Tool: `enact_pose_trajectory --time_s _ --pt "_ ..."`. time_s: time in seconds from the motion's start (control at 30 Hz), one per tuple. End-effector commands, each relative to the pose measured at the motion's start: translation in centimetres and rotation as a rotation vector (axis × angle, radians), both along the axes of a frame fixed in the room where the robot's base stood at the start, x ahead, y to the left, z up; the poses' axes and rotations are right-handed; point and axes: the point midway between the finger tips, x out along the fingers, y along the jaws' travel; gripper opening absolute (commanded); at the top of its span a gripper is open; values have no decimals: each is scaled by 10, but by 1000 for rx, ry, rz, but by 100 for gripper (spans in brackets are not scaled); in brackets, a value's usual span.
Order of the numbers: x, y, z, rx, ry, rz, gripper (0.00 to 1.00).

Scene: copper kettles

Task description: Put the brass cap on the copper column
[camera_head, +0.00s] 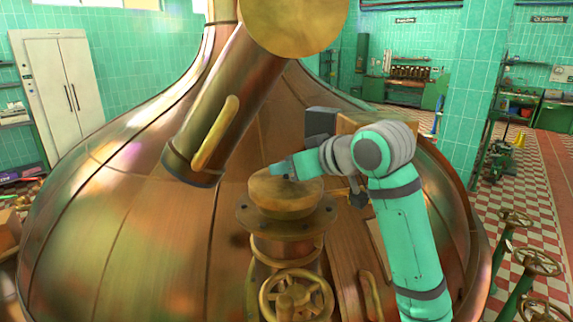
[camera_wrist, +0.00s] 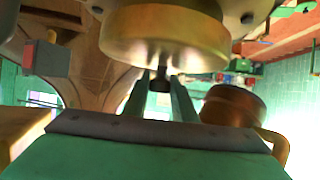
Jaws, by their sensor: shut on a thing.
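The brass cap (camera_head: 285,197) is a round disc over the flanged top of the copper column (camera_head: 287,247). My gripper (camera_head: 284,172) reaches in from the right and is at the cap's top. In the wrist view the gripper (camera_wrist: 160,84) is shut on the small dark knob of the brass cap (camera_wrist: 165,40). The bolted flange of the column (camera_wrist: 237,10) shows directly behind the cap there. The cap looks level and roughly centred on the flange. I cannot tell whether it touches the flange or hangs just above it.
A slanted copper pipe (camera_head: 222,115) with a brass handle (camera_head: 215,133) is close to the left of the cap. A brass disc (camera_head: 293,22) is above. A handwheel (camera_head: 297,297) sits in front of the column. The large copper kettle (camera_head: 110,220) surrounds it.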

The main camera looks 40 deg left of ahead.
Motion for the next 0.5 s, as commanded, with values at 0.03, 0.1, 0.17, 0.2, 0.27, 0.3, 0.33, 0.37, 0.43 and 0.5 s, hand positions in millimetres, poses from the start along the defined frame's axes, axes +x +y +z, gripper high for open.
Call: enact_pose_trajectory --time_s 0.03,0.1,0.17,0.2,0.27,0.3,0.33,0.37,0.43,0.5 --pt "0 0 0 0 0 0 31" --pt "0 0 0 0 0 0 43" --pt "0 0 0 0 0 0 43" --pt "0 0 0 0 0 0 43" --pt "0 0 0 0 0 0 43" --pt "0 0 0 0 0 0 43" --pt "0 0 1 0 0 0 43" --pt "0 0 1 0 0 0 43" --pt "0 0 3 0 -1 0 43" --pt "0 0 7 0 -2 0 43"
